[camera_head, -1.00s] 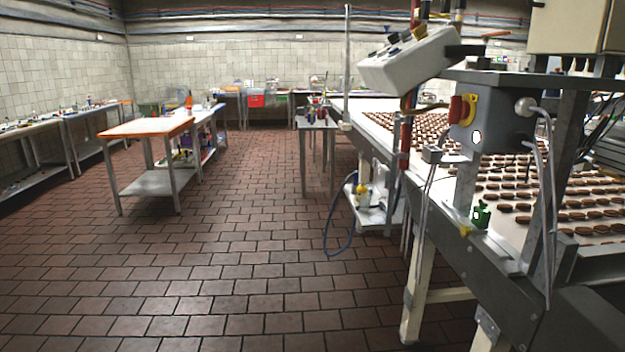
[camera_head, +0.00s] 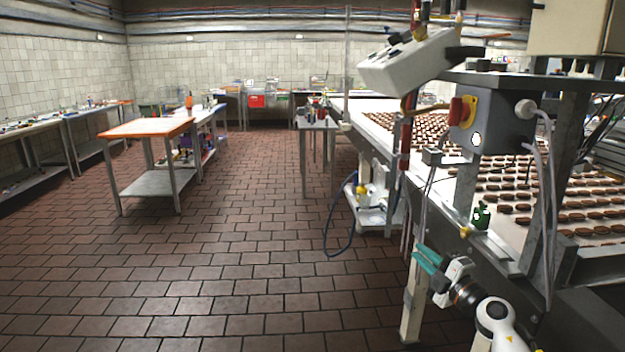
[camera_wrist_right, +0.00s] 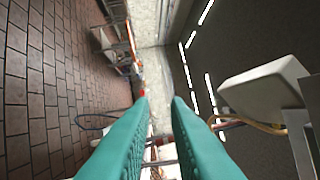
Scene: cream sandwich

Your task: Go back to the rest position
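My right gripper (camera_head: 424,261) is in the lower right of the head view, with teal fingers on a white and black wrist. It hangs in front of the conveyor's side frame and its pale leg. In the right wrist view, the two teal fingers (camera_wrist_right: 160,100) stand apart with a gap between the tips and nothing held. My left gripper is not in view. Rows of brown cream sandwiches (camera_head: 595,203) lie on the conveyor to the right.
The conveyor frame, a grey switch box (camera_head: 490,122) and a white control box (camera_head: 408,62) crowd the right side. A blue hose (camera_head: 350,245) hangs near a low white shelf. An orange-edged table (camera_head: 147,128) stands left. The tiled floor (camera_head: 230,260) is open.

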